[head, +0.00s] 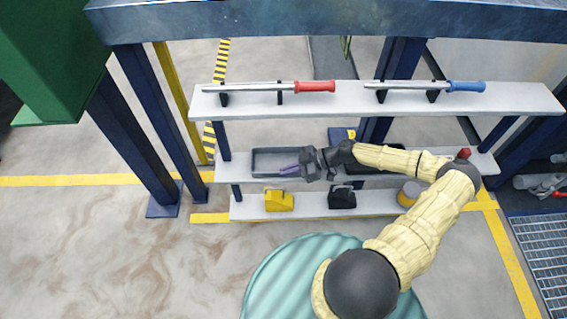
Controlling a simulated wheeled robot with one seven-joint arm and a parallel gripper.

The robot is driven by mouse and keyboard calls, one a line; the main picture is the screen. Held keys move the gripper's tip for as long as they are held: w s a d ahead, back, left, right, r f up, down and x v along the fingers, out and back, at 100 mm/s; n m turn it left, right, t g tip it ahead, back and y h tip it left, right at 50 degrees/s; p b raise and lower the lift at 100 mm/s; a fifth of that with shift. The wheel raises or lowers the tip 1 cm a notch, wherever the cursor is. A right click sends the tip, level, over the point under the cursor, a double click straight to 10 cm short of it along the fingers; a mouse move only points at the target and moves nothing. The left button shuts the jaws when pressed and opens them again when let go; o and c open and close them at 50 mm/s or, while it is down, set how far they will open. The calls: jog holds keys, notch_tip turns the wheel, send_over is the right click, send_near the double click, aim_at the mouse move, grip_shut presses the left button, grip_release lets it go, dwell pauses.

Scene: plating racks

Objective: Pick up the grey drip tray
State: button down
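The grey drip tray (263,152) is a shallow, dark-grey rectangular tray on the left part of the middle shelf. My gripper (297,169) is at the tray's right end, pointing left over its front right corner. A small purple piece (289,171) shows at the gripper's tip, by the tray's front rim. I cannot tell whether it is a finger or a separate object. The gripper hides the tray's right end. Contact between them, and whether the fingers are apart, are too small to tell.
The upper shelf (520,99) holds a red-handled tool (315,86) and a blue-handled tool (466,86). A darker tray (398,150) sits behind my arm. Yellow (278,201) and black (342,199) items stand on the lower shelf. Blue posts (147,125) flank the rack.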

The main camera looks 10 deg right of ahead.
dwell(0.4)
jog(key=shift+r+p, duration=0.9)
jog(key=shift+r, duration=1)
jog(key=w+d+b, duration=0.1)
jog(key=w+b, duration=0.5)
jog(key=w, duration=0.2)
jog(key=w+d+b, duration=0.2)
jog(key=w+b, duration=0.4)
jog(key=w, duration=0.3)
jog(key=shift+w+d+f, duration=0.15)
jog(key=shift+w+d, duration=0.1)
jog(key=shift+w, duration=0.05)
